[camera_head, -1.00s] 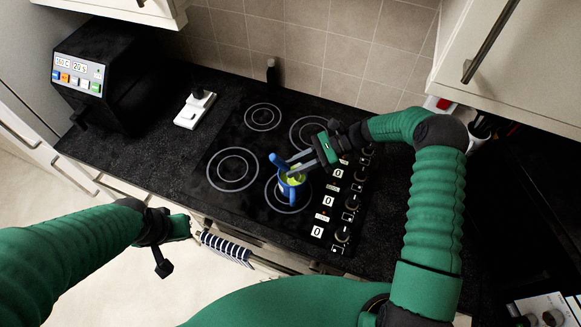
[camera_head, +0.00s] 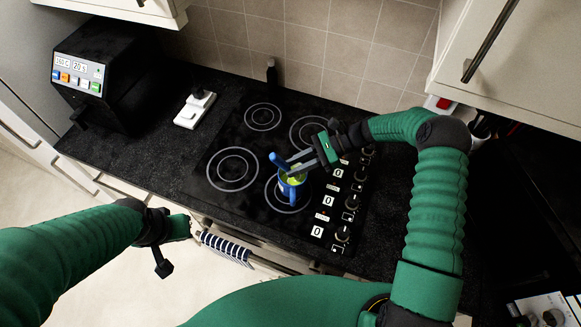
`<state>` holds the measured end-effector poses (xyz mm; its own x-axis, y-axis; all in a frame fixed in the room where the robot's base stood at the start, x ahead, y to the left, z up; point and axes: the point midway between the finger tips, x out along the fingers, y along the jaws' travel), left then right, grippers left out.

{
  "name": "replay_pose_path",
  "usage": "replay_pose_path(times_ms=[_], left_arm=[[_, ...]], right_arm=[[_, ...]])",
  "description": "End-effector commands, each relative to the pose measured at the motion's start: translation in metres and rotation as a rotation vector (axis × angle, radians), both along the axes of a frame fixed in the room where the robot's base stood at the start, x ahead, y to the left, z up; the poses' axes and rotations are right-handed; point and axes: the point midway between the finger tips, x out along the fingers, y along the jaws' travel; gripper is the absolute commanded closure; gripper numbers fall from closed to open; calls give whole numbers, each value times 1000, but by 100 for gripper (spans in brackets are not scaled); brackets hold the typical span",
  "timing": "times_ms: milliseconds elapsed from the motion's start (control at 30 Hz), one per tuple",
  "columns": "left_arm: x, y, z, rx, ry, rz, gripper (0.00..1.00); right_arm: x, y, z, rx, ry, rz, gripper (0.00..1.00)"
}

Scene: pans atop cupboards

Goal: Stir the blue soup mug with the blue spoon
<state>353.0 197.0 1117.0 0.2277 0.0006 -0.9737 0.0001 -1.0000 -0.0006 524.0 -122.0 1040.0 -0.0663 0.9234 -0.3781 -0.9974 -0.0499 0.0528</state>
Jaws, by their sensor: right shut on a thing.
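The blue soup mug (camera_head: 291,193) stands on the front burner of the black hob, with yellow-green soup at its top. The blue spoon (camera_head: 279,161) leans in the mug, its handle rising up and to the left. My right gripper (camera_head: 297,164) reaches in from the right, just above the mug, and is shut on the spoon's handle. The spoon's lower end is hidden in the soup. My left gripper (camera_head: 200,229) is low at the left, near the counter's front edge, away from the mug. Its fingers are too small and unclear to read.
The hob (camera_head: 225,200) has several burners and a row of knobs along its right side. A black appliance (camera_head: 125,75) stands at the back left, with a white switch box (camera_head: 194,109) beside it. A striped towel (camera_head: 225,246) hangs at the front. Cupboards hang above.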

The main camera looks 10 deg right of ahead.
Motion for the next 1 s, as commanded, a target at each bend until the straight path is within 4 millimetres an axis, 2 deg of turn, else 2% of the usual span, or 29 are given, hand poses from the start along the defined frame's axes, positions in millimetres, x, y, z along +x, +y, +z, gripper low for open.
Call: replay_pose_path(times_ms=[267, 1000], left_arm=[[0, 0, 6, 0, 0, 0, 100], [0, 0, 58, 0, 0, 0, 100]], right_arm=[[0, 3, 7, 0, 0, 0, 100], [2, 36, 71, 0, -1, 0, 100]])
